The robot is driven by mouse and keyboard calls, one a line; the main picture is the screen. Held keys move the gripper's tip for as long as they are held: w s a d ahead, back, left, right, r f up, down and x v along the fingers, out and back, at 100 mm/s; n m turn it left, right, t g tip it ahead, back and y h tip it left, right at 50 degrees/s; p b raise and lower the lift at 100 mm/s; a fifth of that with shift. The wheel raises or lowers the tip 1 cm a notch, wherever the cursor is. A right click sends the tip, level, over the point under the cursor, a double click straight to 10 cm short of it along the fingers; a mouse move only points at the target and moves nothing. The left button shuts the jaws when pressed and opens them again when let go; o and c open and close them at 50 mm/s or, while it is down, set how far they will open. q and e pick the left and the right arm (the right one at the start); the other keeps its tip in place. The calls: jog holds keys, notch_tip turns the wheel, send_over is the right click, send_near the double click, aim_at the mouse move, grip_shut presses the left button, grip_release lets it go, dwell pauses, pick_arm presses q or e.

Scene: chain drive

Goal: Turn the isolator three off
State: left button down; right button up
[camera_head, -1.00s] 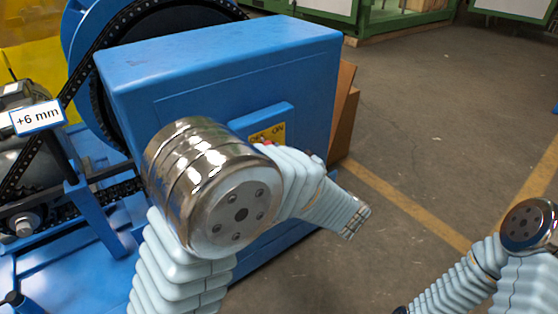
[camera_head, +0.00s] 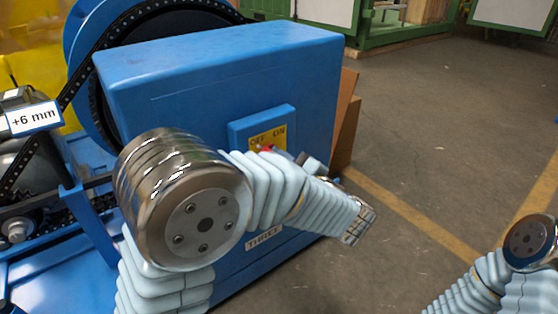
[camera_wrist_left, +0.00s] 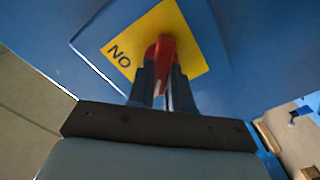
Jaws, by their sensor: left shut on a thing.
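The isolator's blue switch box (camera_head: 240,133) is on the side of a blue cabinet, above a label reading THREE (camera_head: 264,239). Its yellow plate (camera_head: 278,138) reads OFF on the left and ON on the right. The plate also shows upside down in the left wrist view (camera_wrist_left: 192,45). The red handle (camera_wrist_left: 166,46) stands out from the plate between the fingers of my left gripper (camera_wrist_left: 163,70), which is shut on it. In the head view my arm hides most of the handle, with only a red bit (camera_head: 267,149) showing. My right gripper is out of view.
The blue cabinet (camera_head: 220,65) stands beside a chain (camera_head: 78,75) and a large blue wheel. A +6 mm tag (camera_head: 34,118) is at the left. Brown boards (camera_head: 344,118) lean behind the cabinet. Open floor (camera_head: 450,130) lies to the right.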

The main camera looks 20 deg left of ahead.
pick_arm(q)
jog(key=c, duration=1)
grip_release()
jog(key=shift+c, duration=0.2)
jog(key=v, duration=1.4)
jog(key=shift+p, duration=0.45)
